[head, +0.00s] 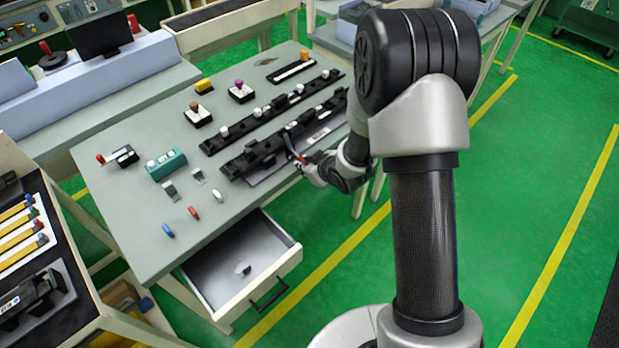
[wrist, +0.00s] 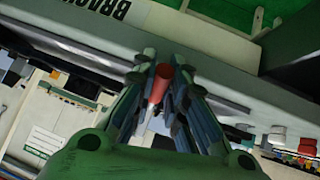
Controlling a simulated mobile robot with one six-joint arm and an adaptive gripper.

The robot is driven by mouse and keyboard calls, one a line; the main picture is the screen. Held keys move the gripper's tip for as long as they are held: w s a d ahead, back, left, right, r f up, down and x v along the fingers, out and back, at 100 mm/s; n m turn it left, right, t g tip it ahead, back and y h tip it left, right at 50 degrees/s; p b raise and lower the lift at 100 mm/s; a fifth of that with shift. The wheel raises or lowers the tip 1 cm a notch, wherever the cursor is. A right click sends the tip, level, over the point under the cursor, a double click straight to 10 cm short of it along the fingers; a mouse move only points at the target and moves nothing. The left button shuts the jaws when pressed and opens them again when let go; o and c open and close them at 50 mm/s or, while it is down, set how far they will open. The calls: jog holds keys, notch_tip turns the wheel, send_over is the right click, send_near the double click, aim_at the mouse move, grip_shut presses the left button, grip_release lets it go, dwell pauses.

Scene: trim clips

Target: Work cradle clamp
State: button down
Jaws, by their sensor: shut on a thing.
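A long black cradle (head: 262,155) lies along the right front edge of the grey bench. My gripper (head: 303,160) is at its front side, low over the bench edge, and is small and partly hidden by my arm in the head view. In the wrist view my gripper (wrist: 162,88) has its fingers closed around a slim lever with a red grip (wrist: 161,80), which seems to be the clamp handle. The red end shows between the fingertips. Where the lever joins the cradle is hidden, and I cannot tell its exact clamp position.
A second black rail (head: 236,127) with white knobs lies behind the cradle. A small red-handled black block (head: 124,156) and a teal block (head: 165,164) stand left. An open drawer (head: 285,262) juts out below the bench. Green floor (head: 540,200) is clear at right.

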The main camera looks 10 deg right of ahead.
jog(key=shift+w+f+t+b, duration=0.15)
jog(key=shift+t+b, duration=0.25)
jog(key=shift+b, duration=0.2)
jog(key=c, duration=1.6)
grip_release()
jog(key=shift+a, duration=0.1)
jog(key=v, duration=1.2)
jog(key=shift+d, duration=0.25)
